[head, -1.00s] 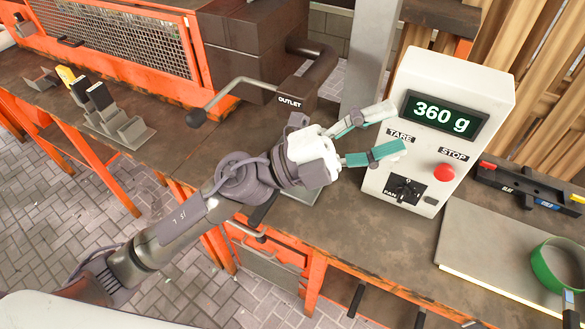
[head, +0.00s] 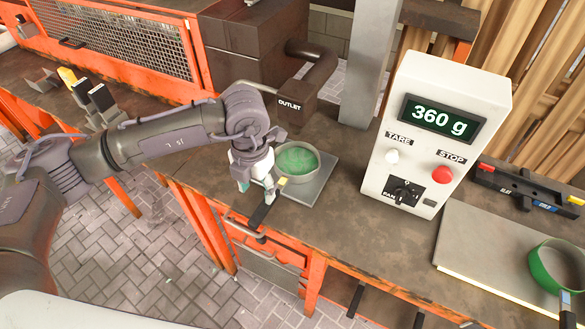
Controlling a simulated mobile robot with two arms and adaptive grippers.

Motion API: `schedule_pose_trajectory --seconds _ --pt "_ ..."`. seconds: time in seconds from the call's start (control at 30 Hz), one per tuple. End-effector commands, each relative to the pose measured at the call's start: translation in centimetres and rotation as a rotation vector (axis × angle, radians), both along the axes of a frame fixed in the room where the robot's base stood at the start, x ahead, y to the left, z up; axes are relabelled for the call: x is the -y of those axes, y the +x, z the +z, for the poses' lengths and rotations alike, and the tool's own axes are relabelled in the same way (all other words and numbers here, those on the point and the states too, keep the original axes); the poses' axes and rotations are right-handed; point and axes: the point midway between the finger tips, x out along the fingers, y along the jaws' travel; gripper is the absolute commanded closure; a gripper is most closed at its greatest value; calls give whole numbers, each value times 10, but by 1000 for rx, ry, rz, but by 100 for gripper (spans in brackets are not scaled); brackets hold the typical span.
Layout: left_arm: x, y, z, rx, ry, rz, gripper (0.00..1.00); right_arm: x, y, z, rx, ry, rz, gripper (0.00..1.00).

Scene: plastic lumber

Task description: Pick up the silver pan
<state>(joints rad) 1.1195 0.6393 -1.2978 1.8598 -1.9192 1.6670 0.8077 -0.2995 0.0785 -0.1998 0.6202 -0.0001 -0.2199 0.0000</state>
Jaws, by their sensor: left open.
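The silver pan (head: 312,175) sits on a flat metal plate (head: 318,190) below the outlet, with green material inside it. Its dark handle (head: 262,214) sticks out toward the front edge of the bench. My left gripper (head: 257,189) is open and points down over the handle, close to the pan's left side. The fingers partly hide the handle where it meets the pan, and I cannot tell whether they touch it. My right gripper is not in view.
The control box (head: 440,130) reads 360 g and stands right of the pan. A dark outlet pipe (head: 305,80) is behind the pan.

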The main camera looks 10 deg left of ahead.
Motion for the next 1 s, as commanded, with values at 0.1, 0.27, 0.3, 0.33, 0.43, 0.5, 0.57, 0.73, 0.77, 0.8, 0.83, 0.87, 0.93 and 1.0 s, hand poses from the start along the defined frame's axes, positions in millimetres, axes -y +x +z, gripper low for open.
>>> schedule_pose_trajectory --seconds 0.1,0.27,0.3,0.33,0.43,0.5,0.57,0.73,0.77,0.8,0.83,0.87,0.93,1.0 --pt "0 -1 -22 -5 0 1 44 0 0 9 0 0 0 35" --pt "1 0 -43 -1 -3 -1 44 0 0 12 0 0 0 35" --pt "1 0 -45 -1 -3 -1 44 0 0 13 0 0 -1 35" --pt "1 0 -47 -1 -3 -2 44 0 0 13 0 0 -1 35" --pt "1 -1 -53 -3 -3 -1 44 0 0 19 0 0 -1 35" --pt "0 -1 -61 -3 -3 -1 44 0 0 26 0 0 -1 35" --pt "0 -1 -70 -5 -2 -1 44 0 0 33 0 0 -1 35" --pt "0 0 -94 -2 -3 -2 44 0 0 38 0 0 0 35" --pt "0 0 -96 -1 -4 -2 44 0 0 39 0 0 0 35" --pt "0 0 -98 0 -4 -2 44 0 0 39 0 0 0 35" --pt "0 0 -99 0 -4 -2 44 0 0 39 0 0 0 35" --pt "0 0 -100 1 -4 -3 44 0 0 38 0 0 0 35" --pt "0 0 -100 1 -4 -3 44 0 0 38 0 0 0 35" --pt "0 0 -100 1 -4 -3 44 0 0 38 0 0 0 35"
